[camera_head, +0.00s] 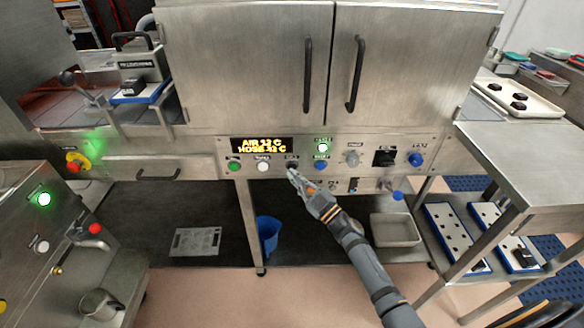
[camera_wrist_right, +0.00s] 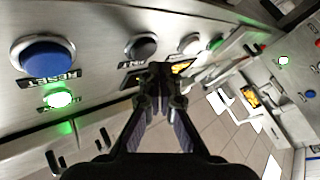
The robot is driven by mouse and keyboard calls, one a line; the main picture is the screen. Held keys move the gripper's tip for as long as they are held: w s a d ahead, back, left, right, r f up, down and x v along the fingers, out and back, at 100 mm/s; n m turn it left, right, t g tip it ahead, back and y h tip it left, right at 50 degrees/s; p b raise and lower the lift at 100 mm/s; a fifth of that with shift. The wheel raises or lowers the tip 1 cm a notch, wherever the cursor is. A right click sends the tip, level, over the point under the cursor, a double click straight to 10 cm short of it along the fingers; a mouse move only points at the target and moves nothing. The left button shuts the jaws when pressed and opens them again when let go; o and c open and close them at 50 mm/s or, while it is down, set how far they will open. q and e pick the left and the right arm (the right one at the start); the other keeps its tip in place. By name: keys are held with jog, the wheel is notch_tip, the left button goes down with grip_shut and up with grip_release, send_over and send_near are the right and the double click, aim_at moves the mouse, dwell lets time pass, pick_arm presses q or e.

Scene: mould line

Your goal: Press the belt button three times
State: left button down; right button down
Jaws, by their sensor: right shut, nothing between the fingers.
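A control panel (camera_head: 338,150) runs below the cabinet doors. Its lower row has a green button (camera_head: 233,167), a white button (camera_head: 263,167), a dark button (camera_head: 292,165) and a blue button (camera_head: 320,165). The labels are too small to read surely in the head view. My right gripper (camera_head: 292,174) is shut and empty, its tips just below and in front of the dark button. In the right wrist view the dark button (camera_wrist_right: 141,46) stands just beyond the gripper tips (camera_wrist_right: 160,72); contact cannot be told. My left gripper is not in view.
A blue button (camera_wrist_right: 48,57) marked RESET and a lit green lamp (camera_wrist_right: 60,99) are beside the dark button. A lit display (camera_head: 263,145) sits above the row. A steel table (camera_head: 520,150) stands at right; a blue bin (camera_head: 268,232) is below.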

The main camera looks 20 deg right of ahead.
jog(key=shift+w, duration=0.15)
dwell(0.6)
jog(key=shift+w+d, duration=0.15)
jog(key=shift+w, duration=0.15)
